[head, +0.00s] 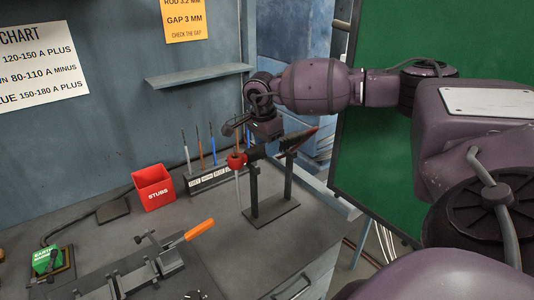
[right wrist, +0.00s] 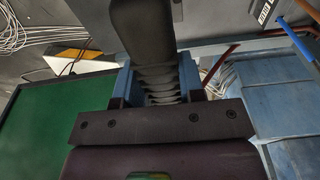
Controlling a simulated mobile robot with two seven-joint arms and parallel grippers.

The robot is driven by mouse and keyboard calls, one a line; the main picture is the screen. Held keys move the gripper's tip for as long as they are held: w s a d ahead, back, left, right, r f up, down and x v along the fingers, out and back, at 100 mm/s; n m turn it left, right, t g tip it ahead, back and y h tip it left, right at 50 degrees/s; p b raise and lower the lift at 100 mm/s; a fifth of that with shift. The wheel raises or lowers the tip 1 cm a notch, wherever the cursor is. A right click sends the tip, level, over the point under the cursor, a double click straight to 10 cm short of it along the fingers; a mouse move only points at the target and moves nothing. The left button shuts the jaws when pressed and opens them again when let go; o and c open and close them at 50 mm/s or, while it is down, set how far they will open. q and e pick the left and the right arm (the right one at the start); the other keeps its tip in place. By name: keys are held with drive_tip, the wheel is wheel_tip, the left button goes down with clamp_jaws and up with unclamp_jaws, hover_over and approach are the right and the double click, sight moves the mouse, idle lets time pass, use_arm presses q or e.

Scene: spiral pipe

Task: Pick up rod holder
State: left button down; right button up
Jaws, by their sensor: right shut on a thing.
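The rod holder (head: 297,140) has a dark handle and a reddish-brown end. In the head view it lies tilted at the top of a black two-post stand (head: 271,212), rising to the right. My right gripper (head: 262,133) comes down on it from above. In the right wrist view, the blue-padded jaws of my right gripper (right wrist: 158,85) are shut on the holder's ribbed dark grip (right wrist: 142,28). I cannot tell whether the holder still touches the stand. My left gripper is not in view.
A red piece (head: 237,160) with a pale rod below it is beside the stand's left post. Behind are a rack (head: 209,178) with several upright rods and a red stubs box (head: 153,187). An orange-handled clamp fixture (head: 130,277) lies in front. A green panel (head: 440,45) stands right.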

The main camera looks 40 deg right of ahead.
wheel_tip(320, 180, up, 17)
drive_tip(key=shift+r+b, duration=0.2)
drive_tip(key=shift+b, duration=0.15)
idle(0.7)
